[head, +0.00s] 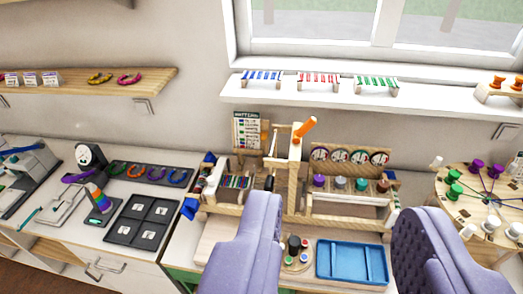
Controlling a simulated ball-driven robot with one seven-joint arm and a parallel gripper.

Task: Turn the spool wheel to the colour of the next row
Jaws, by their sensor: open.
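A small round wooden wheel (289,263) with several spools, one black in the middle, stands low on the bench between my fingers. It is likely the spool wheel; its colours are too small to tell fully. A pattern card (247,131) with coloured rows stands upright behind the wooden loom (236,196), which holds coloured strands. A wooden post with an orange handle (305,127) rises beside it. My gripper (338,215) is open and empty, its two purple fingers wide apart in the foreground. The left finger is just left of the wheel and may hide part of the loom.
A blue tray (352,282) lies right of the wheel. A wooden rack (348,206) with several spools stands behind it. A large round board (503,216) with green, purple and white spools is at far right. A black tray (142,239) is at left. Shelves (85,82) line the wall.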

